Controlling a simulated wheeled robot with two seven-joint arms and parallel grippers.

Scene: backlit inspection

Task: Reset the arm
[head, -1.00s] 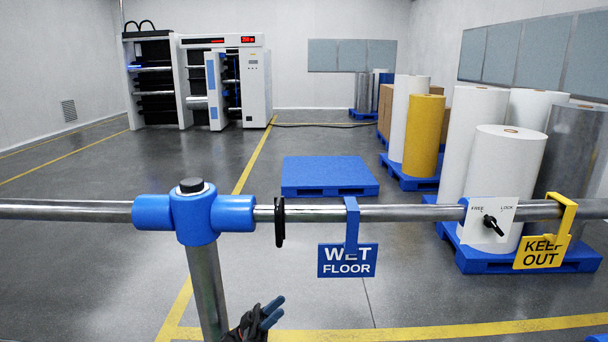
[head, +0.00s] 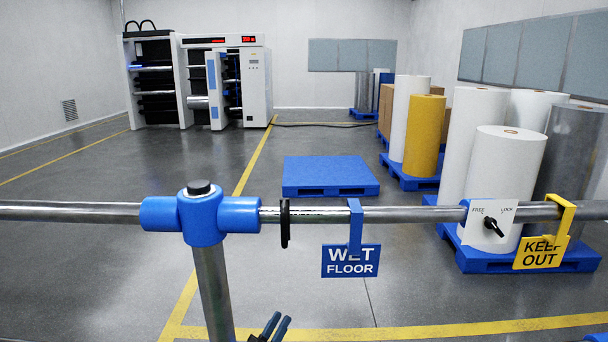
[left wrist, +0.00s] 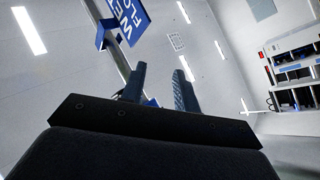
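My left gripper (head: 275,326) is at the bottom edge of the head view, below the rail, with its two dark blue fingertips pointing up. In the left wrist view the gripper (left wrist: 158,86) has its fingers apart, with nothing seen between them. The blue WET FLOOR sign (head: 350,268) hangs from the rail, above and right of the gripper. It also shows in the left wrist view (left wrist: 128,20), beyond the fingers. My right gripper cannot be made out in either view.

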